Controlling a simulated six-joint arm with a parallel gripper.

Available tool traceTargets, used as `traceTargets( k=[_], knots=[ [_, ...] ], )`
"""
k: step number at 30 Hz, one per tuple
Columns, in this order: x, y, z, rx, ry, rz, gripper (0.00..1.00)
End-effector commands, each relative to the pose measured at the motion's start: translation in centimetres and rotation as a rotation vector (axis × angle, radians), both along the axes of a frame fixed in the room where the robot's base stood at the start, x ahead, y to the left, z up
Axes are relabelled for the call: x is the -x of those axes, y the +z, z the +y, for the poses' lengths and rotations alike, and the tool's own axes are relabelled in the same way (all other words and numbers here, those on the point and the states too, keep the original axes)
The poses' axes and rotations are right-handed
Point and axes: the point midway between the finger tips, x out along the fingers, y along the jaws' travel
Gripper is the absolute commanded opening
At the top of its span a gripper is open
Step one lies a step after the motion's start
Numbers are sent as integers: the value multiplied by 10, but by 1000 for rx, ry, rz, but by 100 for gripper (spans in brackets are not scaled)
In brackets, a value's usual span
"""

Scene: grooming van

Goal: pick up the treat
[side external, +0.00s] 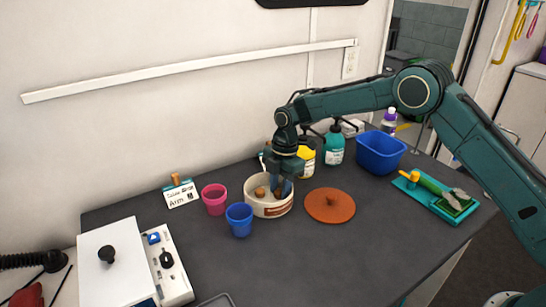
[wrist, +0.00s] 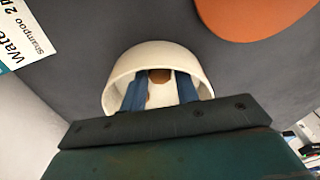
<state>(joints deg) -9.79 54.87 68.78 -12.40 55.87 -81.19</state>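A brown treat (side external: 260,192) lies in the cream bowl (side external: 256,208), which has a brown label on its front. A second brown shape shows close to my fingers, partly hidden. My gripper (side external: 277,187) points down with its blue fingers inside the bowl. In the wrist view the two fingers of my gripper (wrist: 161,92) stand apart inside the bowl (wrist: 117,69). Brown treat surface (wrist: 159,75) shows between them near the tips. I cannot tell whether either finger touches it.
A pink cup (side external: 214,199) and a blue cup (side external: 239,219) stand left of the bowl. An orange-brown lid (side external: 330,206) lies to its right. Yellow (side external: 305,160) and teal (side external: 334,146) bottles stand behind, with a blue bin (side external: 381,153) further right. The front middle is clear.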

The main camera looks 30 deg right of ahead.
Motion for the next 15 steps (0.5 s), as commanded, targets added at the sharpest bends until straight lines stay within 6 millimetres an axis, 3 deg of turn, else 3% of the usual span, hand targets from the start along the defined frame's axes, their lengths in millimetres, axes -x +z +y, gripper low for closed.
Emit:
traceTargets(
  k=[8, 13, 15],
  knots=[
    [0, 0, 0, 0, 0, 0, 30],
    [0, 0, 0, 0, -1, 1, 3],
    [0, 0, 0, 0, -1, 0, 2]
  ],
)
